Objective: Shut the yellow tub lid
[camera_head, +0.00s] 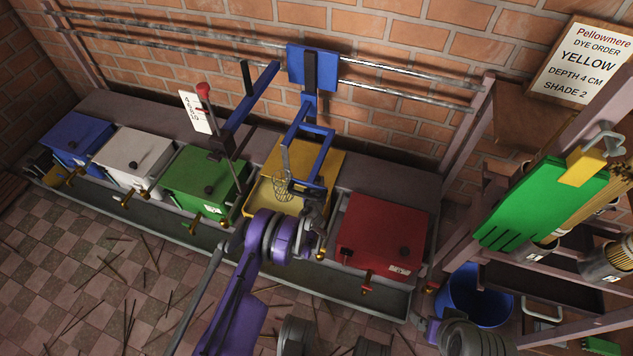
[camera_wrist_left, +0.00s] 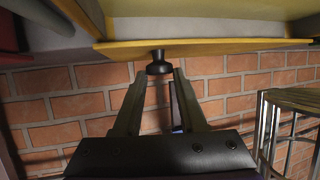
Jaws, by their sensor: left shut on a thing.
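The yellow tub (camera_head: 254,204) stands in the row between the green and red tubs. Its yellow lid (camera_head: 270,163) is raised at the back, behind a blue frame. In the left wrist view the lid (camera_wrist_left: 220,46) crosses the top as a flat yellow edge, with a black knob (camera_wrist_left: 158,63) on it. My left gripper (camera_head: 312,203) is at the tub, partly hidden by my purple arm. In the left wrist view its fingers (camera_wrist_left: 157,75) are shut on the lid's knob.
A wire basket (camera_head: 283,185) hangs at the yellow tub from the blue frame (camera_head: 318,135); it is at the right edge of the left wrist view (camera_wrist_left: 290,120). The green tub (camera_head: 195,180) and red tub (camera_head: 375,235) are shut on either side. A rack with a green board (camera_head: 535,200) stands right.

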